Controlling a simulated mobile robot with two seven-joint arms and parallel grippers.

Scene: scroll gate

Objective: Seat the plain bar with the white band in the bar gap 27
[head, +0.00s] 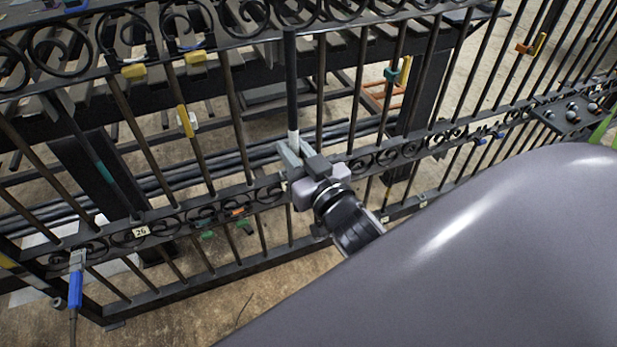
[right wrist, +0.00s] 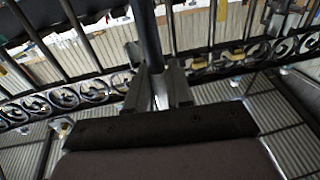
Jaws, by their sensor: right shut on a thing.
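The plain dark bar (head: 291,85) stands close to upright at the gate (head: 262,188), its upper end by the upper scroll rail. Its white band (head: 293,141) is near the lower end, just above my right gripper (head: 291,152). My right gripper is shut on the bar near this band. The right wrist view shows the bar (right wrist: 148,38) between the two fingers (right wrist: 158,88), with the white band low between them. The bar's lower end is hidden by the gripper. I cannot tell whether either end touches a rail. My left gripper is not in view.
A number tag 26 (head: 140,232) is on the lower rail at left. Yellow (head: 186,121) and teal (head: 404,70) pieces sit on neighbouring bars. A rack of dark slats stands behind the gate.

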